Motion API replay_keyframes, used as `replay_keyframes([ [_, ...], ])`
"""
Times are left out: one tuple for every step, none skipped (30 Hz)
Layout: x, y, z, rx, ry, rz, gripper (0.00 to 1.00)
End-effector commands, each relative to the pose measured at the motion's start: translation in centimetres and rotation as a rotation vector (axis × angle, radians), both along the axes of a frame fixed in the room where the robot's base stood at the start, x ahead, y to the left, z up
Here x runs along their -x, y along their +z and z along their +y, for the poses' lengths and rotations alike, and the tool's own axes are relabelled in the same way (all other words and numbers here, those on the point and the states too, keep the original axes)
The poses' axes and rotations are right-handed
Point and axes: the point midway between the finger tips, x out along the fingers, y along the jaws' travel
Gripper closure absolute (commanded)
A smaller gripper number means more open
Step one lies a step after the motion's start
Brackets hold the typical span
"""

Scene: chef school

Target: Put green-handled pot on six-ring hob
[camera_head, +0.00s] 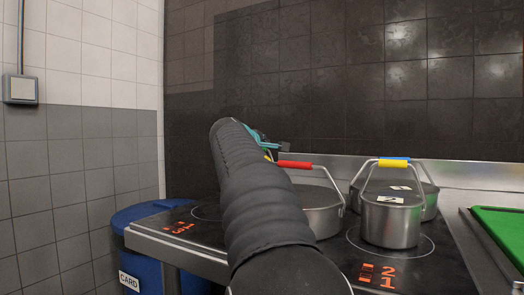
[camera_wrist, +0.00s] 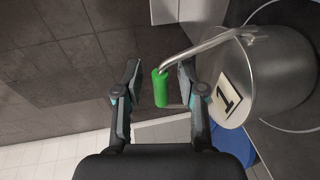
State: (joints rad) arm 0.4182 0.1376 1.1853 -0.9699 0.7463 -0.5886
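The green-handled pot (camera_wrist: 262,80) shows in the wrist view as a grey metal pot with a lid labelled 1. Its green handle (camera_wrist: 160,90) lies between the two fingers of my gripper (camera_wrist: 160,84), with gaps at both sides. My gripper is open and holds nothing. In the head view my arm hides this pot, and only a bit of my teal gripper (camera_head: 258,136) shows past it. The six-ring hob (camera_head: 338,262) is a black top with thin ring outlines and orange marks. White ring lines also show beside the pot in the wrist view.
A red-handled pot (camera_head: 322,212), a yellow-handled pot (camera_head: 390,220) and a blue-handled pot (camera_head: 431,202) stand close together on the hob, right of my arm. A blue CARD bin (camera_head: 142,272) stands left. A green board (camera_head: 503,230) lies right. A tiled wall rises behind.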

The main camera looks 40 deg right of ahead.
Motion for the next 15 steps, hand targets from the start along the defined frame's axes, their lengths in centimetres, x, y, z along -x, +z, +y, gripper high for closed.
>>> replay_keyframes([
  [0.0,0.2,0.0,0.0,0.0,0.0,0.6],
  [0.0,0.4,0.0,0.0,0.0,0.0,0.6],
  [0.2,0.3,0.3,0.001,0.001,-0.001,0.6],
  [0.3,0.4,0.6,0.001,0.001,-0.001,0.6],
  [0.5,0.4,0.9,0.001,0.001,-0.001,0.6],
  [0.8,0.6,1.4,0.001,0.002,-0.001,0.6],
  [1.1,0.7,1.9,0.001,0.003,-0.001,0.6],
  [1.3,0.7,2.3,0.001,0.003,-0.001,0.6],
  [1.8,0.9,3.0,0.001,0.003,-0.002,0.6],
  [2.1,1.0,3.5,0.001,0.003,-0.002,0.6],
  [2.3,1.1,4.1,0.001,0.004,-0.001,0.6],
  [2.8,1.3,4.7,0.001,0.003,-0.002,0.6],
  [3.1,1.4,5.2,0.001,0.003,-0.002,0.6],
  [3.4,1.5,5.8,0.0,0.003,-0.002,0.6],
  [3.8,1.7,6.4,0.001,0.004,-0.003,0.6],
])
